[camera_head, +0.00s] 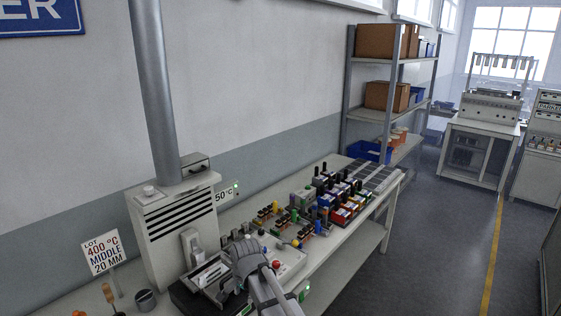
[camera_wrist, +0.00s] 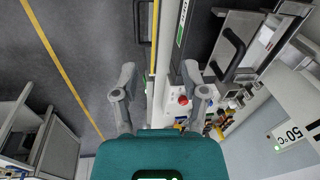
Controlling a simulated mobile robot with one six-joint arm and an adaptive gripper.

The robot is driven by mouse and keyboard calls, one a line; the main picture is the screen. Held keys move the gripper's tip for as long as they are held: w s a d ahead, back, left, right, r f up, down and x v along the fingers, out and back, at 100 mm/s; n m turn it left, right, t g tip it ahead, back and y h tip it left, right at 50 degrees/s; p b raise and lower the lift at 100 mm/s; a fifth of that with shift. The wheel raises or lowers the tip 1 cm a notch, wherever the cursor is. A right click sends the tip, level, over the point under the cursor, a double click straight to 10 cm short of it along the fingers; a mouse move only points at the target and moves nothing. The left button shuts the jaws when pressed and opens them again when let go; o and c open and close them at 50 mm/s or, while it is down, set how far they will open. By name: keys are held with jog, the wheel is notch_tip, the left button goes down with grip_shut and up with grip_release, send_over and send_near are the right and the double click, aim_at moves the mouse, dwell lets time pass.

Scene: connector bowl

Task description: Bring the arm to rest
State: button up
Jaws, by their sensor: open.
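My gripper (camera_head: 246,257) is at the front of the workbench (camera_head: 345,247) in the head view, above or beside a light panel with a red button (camera_head: 276,264). In the wrist view my gripper (camera_wrist: 160,90) has its two fingers spread wide apart, with nothing held between them. The red button (camera_wrist: 183,100) shows there just left of the right finger. The exact height of my gripper over the bench is hard to tell.
A white vented unit with a pipe (camera_head: 178,225) stands left of my gripper. Several connectors and coloured bins (camera_head: 345,214) cover the bench beyond. The floor (camera_head: 440,255) to the right is clear.

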jog(key=s+d+f+n+b, duration=0.2)
jog(key=s+d, duration=0.1)
jog(key=d, duration=0.6)
jog(key=s+d+f+n+g+b, duration=0.1)
jog(key=s+d+f+n+b, duration=0.1)
jog(key=d, duration=0.8)
jog(key=s+d+f+n+h+b, duration=0.1)
jog(key=s+d+f+n+b, duration=0.1)
jog(key=d, duration=0.7)
jog(key=s+f+b, duration=0.1)
jog(key=s+f, duration=0.1)
jog(key=s, duration=0.1)
jog(key=shift+d+f+n+b, duration=0.2)
jog(key=shift+n+b, duration=0.1)
jog(key=shift+b, duration=0.1)
jog(key=shift+s, duration=0.1)
